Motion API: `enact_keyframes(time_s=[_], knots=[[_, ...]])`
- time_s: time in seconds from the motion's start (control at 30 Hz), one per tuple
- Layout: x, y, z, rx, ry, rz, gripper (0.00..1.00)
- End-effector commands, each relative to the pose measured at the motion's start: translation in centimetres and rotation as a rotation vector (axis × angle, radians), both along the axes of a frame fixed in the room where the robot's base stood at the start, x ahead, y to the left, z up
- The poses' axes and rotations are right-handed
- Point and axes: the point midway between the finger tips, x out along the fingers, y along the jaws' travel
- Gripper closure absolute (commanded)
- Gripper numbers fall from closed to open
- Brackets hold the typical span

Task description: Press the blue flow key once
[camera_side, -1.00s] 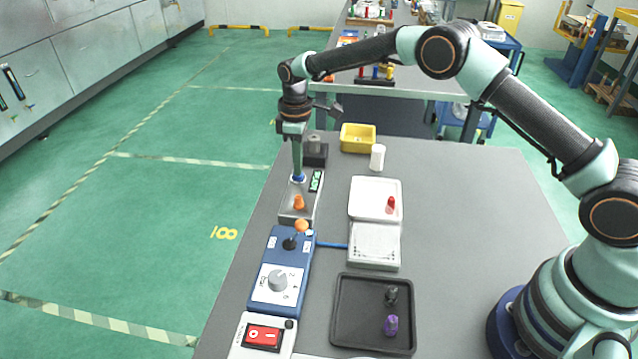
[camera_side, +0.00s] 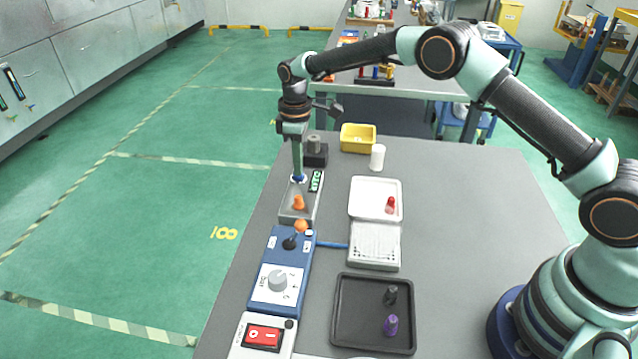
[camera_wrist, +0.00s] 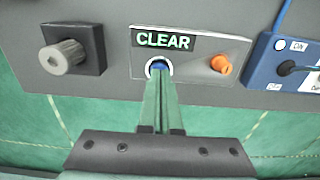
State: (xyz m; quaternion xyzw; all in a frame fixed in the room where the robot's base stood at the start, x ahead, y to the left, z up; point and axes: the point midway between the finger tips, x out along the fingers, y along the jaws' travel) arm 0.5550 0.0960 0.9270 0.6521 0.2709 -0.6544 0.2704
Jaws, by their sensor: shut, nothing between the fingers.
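The blue flow key (camera_side: 299,179) is a small round blue button in a white ring on a light grey panel (camera_side: 287,214). In the wrist view the key (camera_wrist: 158,66) shows just beyond my fingertips. My gripper (camera_side: 298,174) is shut, empty and points down onto the key. In the wrist view my gripper (camera_wrist: 159,76) covers the near part of the key. The tips look to be at or touching the key; how far it is pushed in cannot be told. The panel's display (camera_wrist: 162,40) reads CLEAR in green letters.
An orange knob (camera_wrist: 221,64) sits on the same panel. A dark block with a grey knob (camera_wrist: 64,57) stands beside it. A blue control box (camera_side: 280,270) with an orange-topped lever is nearer. A white tray (camera_side: 375,184), yellow bin (camera_side: 357,136) and black tray (camera_side: 345,325) are to the right.

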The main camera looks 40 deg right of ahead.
Motion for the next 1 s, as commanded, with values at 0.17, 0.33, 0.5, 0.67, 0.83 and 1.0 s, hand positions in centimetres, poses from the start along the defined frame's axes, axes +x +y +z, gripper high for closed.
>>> enact_keyframes(time_s=[0.17,0.33,0.5,0.67,0.83,1.0], knots=[[0.5,0.1,4.4,0.003,-0.020,0.000,1.00],[0.5,0.1,8.2,0.004,-0.022,0.000,1.00],[0.6,0.1,11.0,0.004,-0.022,0.000,1.00],[0.5,0.1,12.4,0.004,-0.021,0.000,1.00],[0.5,0.1,12.8,0.004,-0.021,0.000,1.00],[0.5,0.1,12.8,0.004,-0.021,0.000,1.00]])
